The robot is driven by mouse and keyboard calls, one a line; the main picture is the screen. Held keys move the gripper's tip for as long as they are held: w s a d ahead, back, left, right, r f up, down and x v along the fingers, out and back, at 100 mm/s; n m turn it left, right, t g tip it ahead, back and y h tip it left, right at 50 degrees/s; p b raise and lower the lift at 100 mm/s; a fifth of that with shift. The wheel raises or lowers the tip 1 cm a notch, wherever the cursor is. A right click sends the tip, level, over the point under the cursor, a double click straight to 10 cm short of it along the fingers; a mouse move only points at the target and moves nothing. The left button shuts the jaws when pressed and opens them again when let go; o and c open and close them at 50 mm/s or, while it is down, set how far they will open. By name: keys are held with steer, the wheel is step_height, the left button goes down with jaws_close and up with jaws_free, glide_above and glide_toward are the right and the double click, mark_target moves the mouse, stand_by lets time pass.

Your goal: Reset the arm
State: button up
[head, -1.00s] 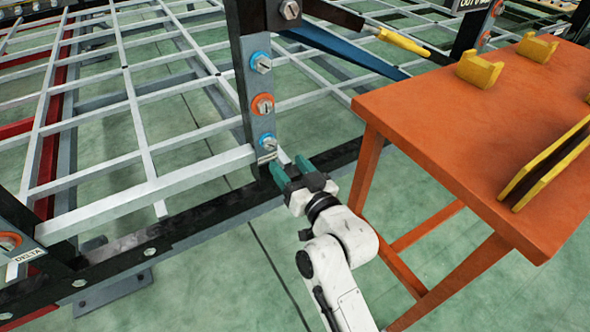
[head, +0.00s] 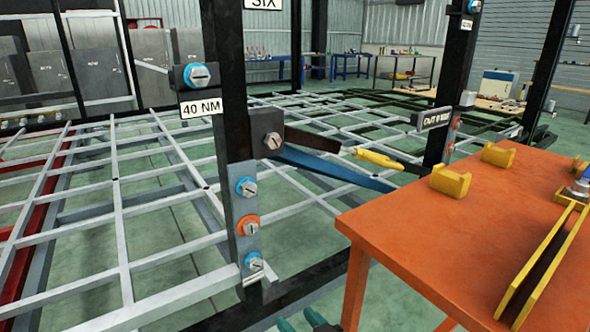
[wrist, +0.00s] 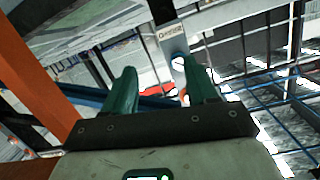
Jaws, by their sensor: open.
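My gripper (wrist: 165,95) shows in the wrist view with its two green fingers apart and nothing between them. In the head view only the green fingertips (head: 300,320) show at the bottom edge; the rest of my arm is out of frame. The fingertips are below and right of the black post (head: 236,130), which carries a grey plate with blue and orange bolts (head: 249,225). In the wrist view, a post with a small label (wrist: 172,35) stands beyond the fingers.
An orange table (head: 440,210) stands at the right, with yellow holders (head: 451,181) and a yellow-edged rack (head: 545,265) on it. A grey grid frame (head: 120,215) fills the left.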

steer(key=s+d+f+m+g+h, duration=0.2)
steer(key=s+d+f+g+h, duration=0.35)
steer(key=s+d+f, duration=0.8)
steer(key=s+d+m+g+h, duration=0.25)
steer(key=s+d, duration=0.45)
steer(key=s, duration=0.4)
steer(key=s+d+m+g+h, duration=0.1)
steer(key=s+d+g, duration=0.4)
steer(key=s, duration=0.5)
step_height(320, 180, up, 27)
steer(key=d+p, duration=0.1)
steer(key=p, duration=2.5)
steer(key=shift+w+f+n+t+p, duration=0.15)
steer(key=shift+f+n+t+p, duration=0.05)
steer(key=shift+n+t+p, duration=0.2)
